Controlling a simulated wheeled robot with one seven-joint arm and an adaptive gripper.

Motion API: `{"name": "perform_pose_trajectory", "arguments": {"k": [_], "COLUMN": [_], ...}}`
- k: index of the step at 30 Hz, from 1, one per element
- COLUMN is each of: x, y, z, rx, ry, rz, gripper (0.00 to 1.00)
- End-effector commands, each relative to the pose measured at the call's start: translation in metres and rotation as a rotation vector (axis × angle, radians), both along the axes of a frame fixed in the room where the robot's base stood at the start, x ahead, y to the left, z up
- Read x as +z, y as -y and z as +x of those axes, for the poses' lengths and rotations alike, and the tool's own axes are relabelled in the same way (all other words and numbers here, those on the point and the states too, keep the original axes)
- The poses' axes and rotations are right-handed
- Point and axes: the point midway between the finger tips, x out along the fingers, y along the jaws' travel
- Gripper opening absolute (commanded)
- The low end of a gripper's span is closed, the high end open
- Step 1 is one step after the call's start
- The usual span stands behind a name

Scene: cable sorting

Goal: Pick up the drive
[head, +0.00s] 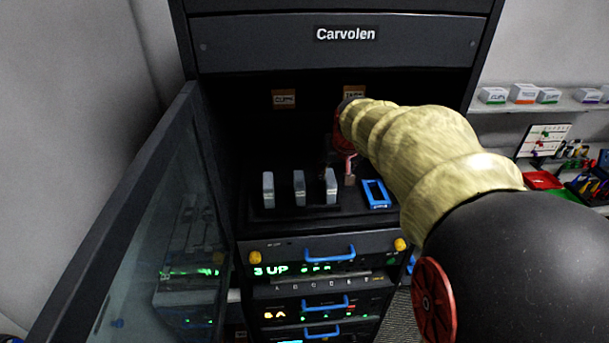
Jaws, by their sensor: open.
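Three pale grey upright blocks that look like drives stand in a row on a dark tray (262,213) inside the open rack: a left one (268,189), a middle one (299,187) and a right one (331,186). I cannot tell which is the named drive. My gripper (349,179) reaches into the rack from the right, with its fingers pointing down just right of the right block. It is open, and I see nothing held. My own arm hides part of the gripper and the rack's right side.
A blue open frame (376,193) sits on the tray's right. Below are rack units with blue handles (329,254) and yellow knobs (400,244). The open glass door (170,235) stands at the left. Shelves (560,107) with small boxes are at the right.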

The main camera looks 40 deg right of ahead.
Motion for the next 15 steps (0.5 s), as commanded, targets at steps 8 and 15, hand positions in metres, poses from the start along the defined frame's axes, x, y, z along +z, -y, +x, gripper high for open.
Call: {"name": "perform_pose_trajectory", "arguments": {"k": [8, 15], "x": [-0.011, -0.035], "y": [0.008, 0.011], "z": [0.014, 0.025], "rx": [0.009, 0.011], "ry": [0.017, 0.014], "rz": [-0.018, -0.017], "gripper": [0.44, 0.44]}}
